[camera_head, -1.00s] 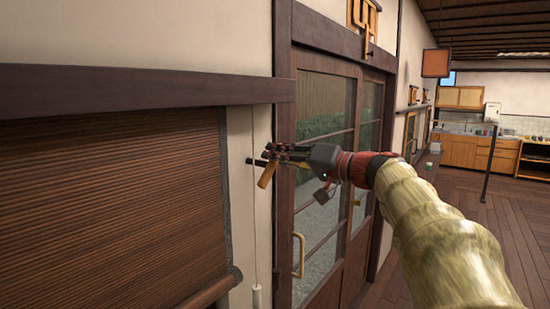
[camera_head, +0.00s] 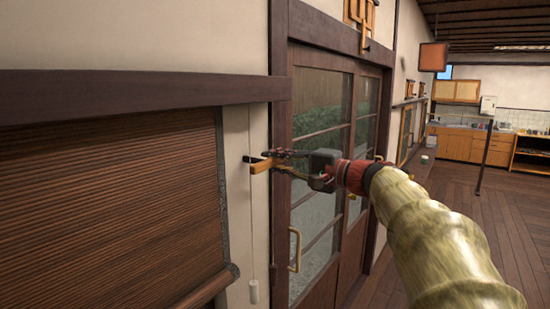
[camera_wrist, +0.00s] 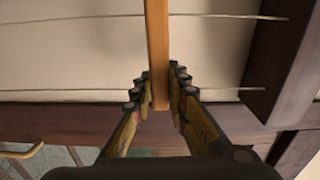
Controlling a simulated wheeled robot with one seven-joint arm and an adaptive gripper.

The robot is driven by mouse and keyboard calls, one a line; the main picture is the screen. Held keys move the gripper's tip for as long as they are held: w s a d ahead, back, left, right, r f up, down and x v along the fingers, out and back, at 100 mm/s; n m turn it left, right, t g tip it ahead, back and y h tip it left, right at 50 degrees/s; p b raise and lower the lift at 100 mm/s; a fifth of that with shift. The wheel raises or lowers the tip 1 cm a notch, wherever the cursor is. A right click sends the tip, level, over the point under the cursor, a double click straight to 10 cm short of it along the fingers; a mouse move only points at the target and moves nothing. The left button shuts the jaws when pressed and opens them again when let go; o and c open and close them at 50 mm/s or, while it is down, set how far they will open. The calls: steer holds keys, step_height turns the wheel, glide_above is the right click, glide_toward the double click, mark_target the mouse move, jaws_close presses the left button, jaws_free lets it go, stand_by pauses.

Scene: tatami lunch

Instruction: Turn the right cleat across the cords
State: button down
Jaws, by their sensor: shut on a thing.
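The right cleat (camera_head: 262,167), a light orange wooden bar, sits on the pale wall strip between the blind and the door frame. It looks near level in the head view. In the wrist view the cleat (camera_wrist: 158,50) crosses at about a right angle over two thin cords, the far cord (camera_wrist: 80,18) and the near cord (camera_wrist: 225,89). My gripper (camera_head: 270,161) is at the cleat's right end. In the wrist view my gripper (camera_wrist: 159,95) has a finger on each side of the bar and is shut on it. The fingers hide part of the near cord.
A brown slatted blind (camera_head: 110,200) hangs at left under a dark beam (camera_head: 140,92). A pale cord weight (camera_head: 253,291) hangs low beside it. A glazed wooden door (camera_head: 318,170) with a handle (camera_head: 295,250) stands close behind my gripper. Open floor (camera_head: 500,235) lies to the right.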

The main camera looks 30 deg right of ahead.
steer(key=shift+f+m, duration=0.1)
steer(key=shift+m, duration=0.2)
steer(key=c, duration=1.8)
jaws_free()
steer(key=shift+o, duration=0.4)
steer(key=v, duration=1.2)
steer(key=shift+d, duration=0.1)
